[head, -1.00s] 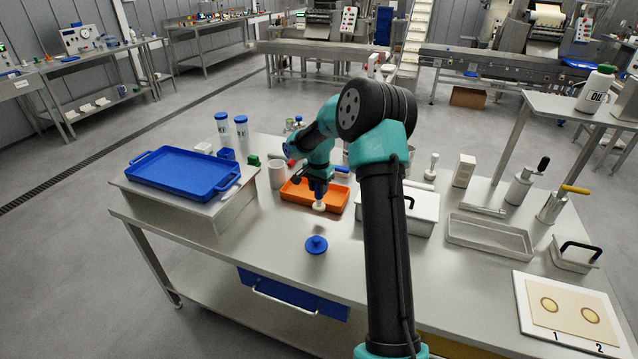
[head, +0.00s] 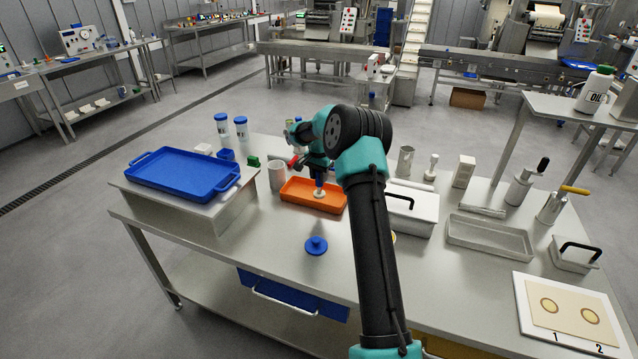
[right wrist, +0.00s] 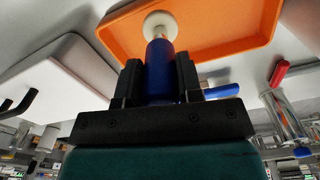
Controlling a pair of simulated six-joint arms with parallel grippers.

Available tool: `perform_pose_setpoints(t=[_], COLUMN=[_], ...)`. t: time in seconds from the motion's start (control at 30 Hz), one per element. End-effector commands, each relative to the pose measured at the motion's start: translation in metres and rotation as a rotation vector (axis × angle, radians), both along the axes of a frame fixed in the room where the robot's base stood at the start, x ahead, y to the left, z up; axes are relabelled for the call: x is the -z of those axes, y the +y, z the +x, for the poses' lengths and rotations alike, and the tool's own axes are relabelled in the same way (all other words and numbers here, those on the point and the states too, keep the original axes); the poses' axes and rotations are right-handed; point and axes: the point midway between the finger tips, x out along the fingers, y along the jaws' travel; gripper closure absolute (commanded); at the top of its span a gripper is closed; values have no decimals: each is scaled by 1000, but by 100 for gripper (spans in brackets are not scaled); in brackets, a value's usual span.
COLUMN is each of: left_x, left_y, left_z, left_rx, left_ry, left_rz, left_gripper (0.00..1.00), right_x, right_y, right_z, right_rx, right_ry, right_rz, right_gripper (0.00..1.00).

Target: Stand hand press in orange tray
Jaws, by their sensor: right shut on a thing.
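The orange tray (head: 297,194) lies on the steel table, left of the white lidded box. My right gripper (head: 319,183) is over the tray and shut on the blue handle of the hand press (head: 319,194). The press has a round white end that points down at the tray. In the right wrist view the blue handle (right wrist: 160,70) is between the black fingers (right wrist: 160,80), and the white end shows against the orange tray (right wrist: 215,40). I cannot tell whether the white end touches the tray floor. My left gripper is not in view.
A blue knobbed lid (head: 316,246) lies in front of the tray. The white box (head: 412,214) with a black handle is to the right. A blue tray (head: 183,174) sits on a raised stand at left. The table front is mostly clear.

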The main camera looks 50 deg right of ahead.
Motion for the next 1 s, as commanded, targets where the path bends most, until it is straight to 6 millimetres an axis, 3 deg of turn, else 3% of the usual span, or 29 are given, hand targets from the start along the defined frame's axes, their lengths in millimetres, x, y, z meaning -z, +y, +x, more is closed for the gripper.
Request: perform_pose_setpoints(t=[0.1,0.33,0.77,0.8,1.0], left_x=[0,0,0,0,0], left_y=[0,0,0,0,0], left_z=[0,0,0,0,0], left_rx=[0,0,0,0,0], left_ry=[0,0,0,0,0], left_rz=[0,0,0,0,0], left_gripper=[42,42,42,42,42], right_x=[3,33,38,39,39], right_y=[-4,-3,-3,-3,-3], right_z=[3,3,3,3,3], right_rx=[0,0,0,0,0], right_ry=[1,1,-1,-1,-1], right_rz=[0,0,-2,-2,-2], right_gripper=[84,84,84,66,47])
